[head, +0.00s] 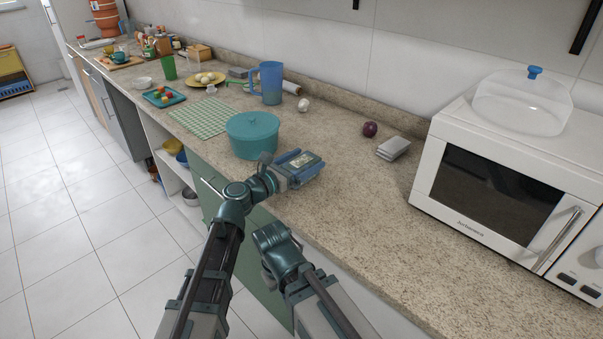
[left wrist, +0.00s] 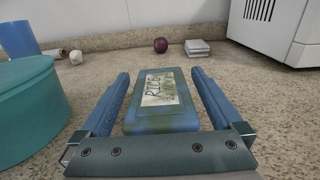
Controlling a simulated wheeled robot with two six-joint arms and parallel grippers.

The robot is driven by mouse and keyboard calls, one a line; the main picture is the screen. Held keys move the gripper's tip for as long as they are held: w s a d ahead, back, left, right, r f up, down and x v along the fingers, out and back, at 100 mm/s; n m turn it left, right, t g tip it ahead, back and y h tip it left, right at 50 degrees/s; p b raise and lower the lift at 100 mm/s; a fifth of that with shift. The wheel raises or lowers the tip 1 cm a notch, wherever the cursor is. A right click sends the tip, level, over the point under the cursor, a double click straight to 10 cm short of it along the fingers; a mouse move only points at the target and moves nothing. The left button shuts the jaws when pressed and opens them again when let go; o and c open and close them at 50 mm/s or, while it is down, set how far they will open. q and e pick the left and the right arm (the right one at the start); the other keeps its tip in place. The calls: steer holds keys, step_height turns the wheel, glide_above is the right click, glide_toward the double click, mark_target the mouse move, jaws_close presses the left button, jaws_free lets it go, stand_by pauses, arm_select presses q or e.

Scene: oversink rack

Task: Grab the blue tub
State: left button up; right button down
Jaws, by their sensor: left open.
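The blue tub (left wrist: 160,122) is a small blue box with a pale label on top reading RICE. It rests on the counter near the front edge, and in the head view (head: 304,160) it is partly covered by my gripper. My left gripper (left wrist: 161,75) is open, with one blue finger on each side of the tub. A narrow gap shows between each finger and the tub in the left wrist view. In the head view my left gripper (head: 302,167) is low over the counter. My right gripper is not seen.
A teal lidded pot (head: 253,137) stands close to the left of the tub. A blue jug (head: 271,82), garlic (head: 303,105), an onion (head: 369,129) and grey blocks (head: 393,148) are farther back. A white microwave (head: 500,185) is at right. Counter between is clear.

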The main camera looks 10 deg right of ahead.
arm_select(q)
steer(key=shift+w+d, duration=0.3)
steer(key=shift+d, duration=0.1)
steer(key=shift+s, duration=0.1)
steer(key=c, duration=1.6)
steer(key=shift+r, duration=0.2)
